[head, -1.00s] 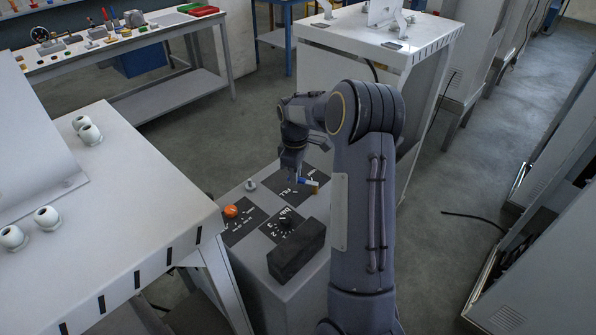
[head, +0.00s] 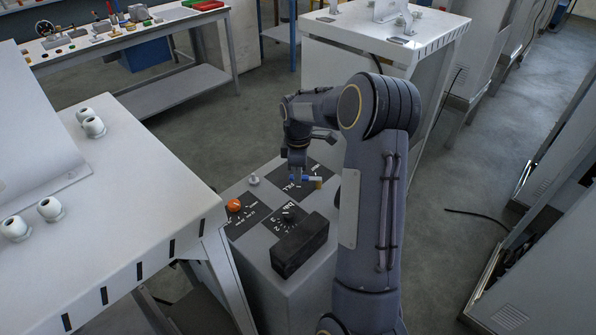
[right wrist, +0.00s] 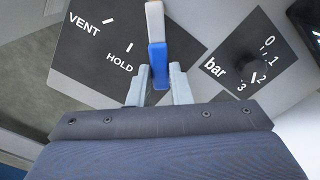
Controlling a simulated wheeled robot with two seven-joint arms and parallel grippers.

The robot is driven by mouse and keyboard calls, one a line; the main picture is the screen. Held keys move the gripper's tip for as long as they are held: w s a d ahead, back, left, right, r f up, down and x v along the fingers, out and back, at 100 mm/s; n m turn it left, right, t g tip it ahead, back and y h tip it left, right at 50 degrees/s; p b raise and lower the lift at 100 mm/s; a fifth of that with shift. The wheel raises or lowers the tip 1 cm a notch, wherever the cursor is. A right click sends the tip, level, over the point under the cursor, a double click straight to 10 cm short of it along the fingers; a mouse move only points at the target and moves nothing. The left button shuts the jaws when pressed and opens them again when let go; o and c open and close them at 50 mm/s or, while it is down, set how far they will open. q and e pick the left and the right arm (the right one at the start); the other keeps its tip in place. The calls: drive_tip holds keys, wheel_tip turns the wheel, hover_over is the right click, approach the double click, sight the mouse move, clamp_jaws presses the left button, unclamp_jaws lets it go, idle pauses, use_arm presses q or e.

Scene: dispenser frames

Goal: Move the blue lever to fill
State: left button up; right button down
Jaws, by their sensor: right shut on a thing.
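The blue lever (right wrist: 158,62) has a pale tan end piece and lies over the dark plate marked VENT and HOLD. In the right wrist view it sits to the right of the HOLD mark, between the two fingers of my right gripper (right wrist: 159,88). The right gripper is shut on the blue part. In the head view the gripper (head: 298,170) points down at the lever (head: 310,180), whose tan end sticks out to the right. The word FILL (head: 292,187) shows beside the gripper in the head view; my gripper covers part of the plate. My left gripper is out of view.
A black dial marked bar (head: 289,216), an orange knob (head: 234,206), a small metal post (head: 254,180) and a black block (head: 299,245) share the panel top. A white table (head: 140,215) stands close on the left. A white cabinet (head: 380,45) stands behind.

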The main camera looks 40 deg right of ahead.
drive_tip(key=c, duration=1.3)
unclamp_jaws()
drive_tip(key=shift+r, duration=0.1)
drive_tip(key=shift+r, duration=3.9)
